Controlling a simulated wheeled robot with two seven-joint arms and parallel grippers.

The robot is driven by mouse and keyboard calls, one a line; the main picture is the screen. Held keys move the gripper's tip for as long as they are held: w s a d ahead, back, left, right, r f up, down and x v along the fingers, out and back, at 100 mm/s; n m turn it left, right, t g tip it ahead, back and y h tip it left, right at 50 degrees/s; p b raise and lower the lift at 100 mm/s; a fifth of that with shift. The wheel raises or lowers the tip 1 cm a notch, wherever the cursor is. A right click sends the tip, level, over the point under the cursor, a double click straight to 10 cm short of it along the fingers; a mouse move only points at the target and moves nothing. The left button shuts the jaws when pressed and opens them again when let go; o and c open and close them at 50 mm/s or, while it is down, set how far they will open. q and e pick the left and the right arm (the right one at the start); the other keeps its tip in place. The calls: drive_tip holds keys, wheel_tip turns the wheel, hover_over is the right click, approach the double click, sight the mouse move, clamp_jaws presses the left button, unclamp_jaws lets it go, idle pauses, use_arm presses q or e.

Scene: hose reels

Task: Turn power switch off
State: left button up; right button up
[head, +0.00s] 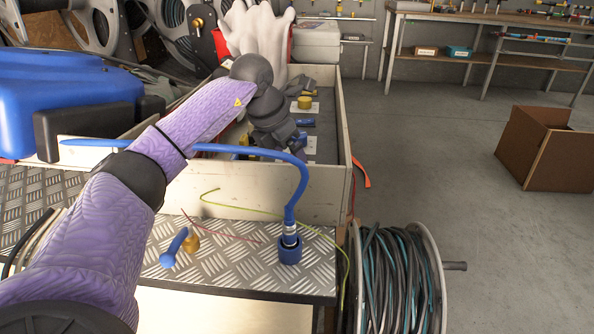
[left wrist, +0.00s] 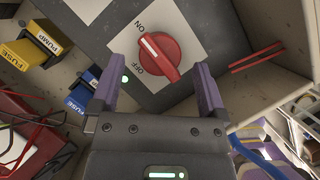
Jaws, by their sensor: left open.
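The power switch (left wrist: 158,58) is a red rotary knob on a white plate (left wrist: 196,35) in the left wrist view. The plate is lettered ON and OFF. The white mark on the knob's handle lies toward the upper left, between the two labels and nearer ON. My left gripper (left wrist: 160,72) is open, its two purple fingers on either side of the knob with gaps visible. I cannot tell how deep they reach. In the head view my left gripper (head: 298,148) is low inside the pale box, and the knob is hidden there. My right gripper is not in view.
The pale box (head: 270,201) has raised walls around the gripper. Yellow (left wrist: 30,55) and blue (left wrist: 82,93) fuse blocks sit left of the switch. A blue hose (head: 295,175) arches near the box front.

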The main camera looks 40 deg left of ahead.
use_arm(q)
drive_tip(key=shift+b+x, duration=0.35)
drive_tip(key=shift+x, duration=0.85)
drive_tip(key=shift+r, duration=0.1)
